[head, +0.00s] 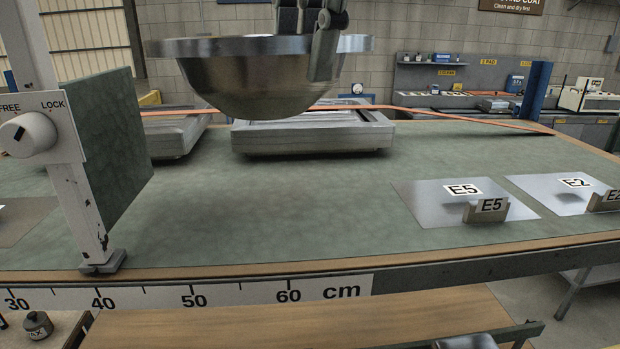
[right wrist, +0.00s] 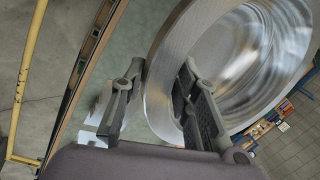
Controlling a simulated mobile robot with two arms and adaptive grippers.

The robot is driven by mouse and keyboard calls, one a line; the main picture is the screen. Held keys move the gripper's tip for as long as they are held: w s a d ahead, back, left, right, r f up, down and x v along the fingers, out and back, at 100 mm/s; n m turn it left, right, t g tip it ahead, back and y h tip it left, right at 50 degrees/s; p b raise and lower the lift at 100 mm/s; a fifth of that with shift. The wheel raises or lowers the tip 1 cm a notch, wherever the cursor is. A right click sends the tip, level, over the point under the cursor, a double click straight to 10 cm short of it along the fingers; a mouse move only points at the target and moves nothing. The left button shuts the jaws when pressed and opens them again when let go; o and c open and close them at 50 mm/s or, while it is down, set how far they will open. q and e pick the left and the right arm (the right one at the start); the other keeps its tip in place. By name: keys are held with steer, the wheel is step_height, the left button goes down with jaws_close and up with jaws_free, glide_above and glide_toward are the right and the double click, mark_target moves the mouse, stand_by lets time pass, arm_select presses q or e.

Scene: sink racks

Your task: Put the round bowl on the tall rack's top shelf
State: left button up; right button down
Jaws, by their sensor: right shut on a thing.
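The round bowl (head: 262,80), shiny metal with a wide flat rim, hangs upright in the air at the top of the head view. My right gripper (head: 312,22) is shut on its rim at the bowl's right side, with one finger in front of the bowl. In the right wrist view the bowl (right wrist: 255,62) fills the upper right, and its rim passes between the two fingers of the gripper (right wrist: 160,100). I cannot make out a tall rack with shelves in either view. My left gripper is not in view.
Below and behind the bowl, a low grey metal frame (head: 310,138) stands on the green worktop (head: 290,215); another (head: 170,135) is left of it. A white post with a lock knob (head: 28,134) and green panel (head: 115,145) stands left. Plates E5 (head: 440,205) and E2 (head: 550,197) lie right.

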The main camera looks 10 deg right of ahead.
steer(key=shift+s+f, duration=0.15)
steer(key=shift+f, duration=3.2)
steer(key=shift+s+f, duration=0.1)
steer(key=shift+f, duration=3.25)
steer(key=c, duration=1.2)
jaws_free()
steer(key=shift+c, duration=0.2)
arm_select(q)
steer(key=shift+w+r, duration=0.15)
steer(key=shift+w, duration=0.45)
arm_select(e)
steer(key=shift+r, duration=0.25)
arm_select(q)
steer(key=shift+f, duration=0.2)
arm_select(e)
steer(key=v, duration=1.1)
steer(key=shift+r, duration=0.25)
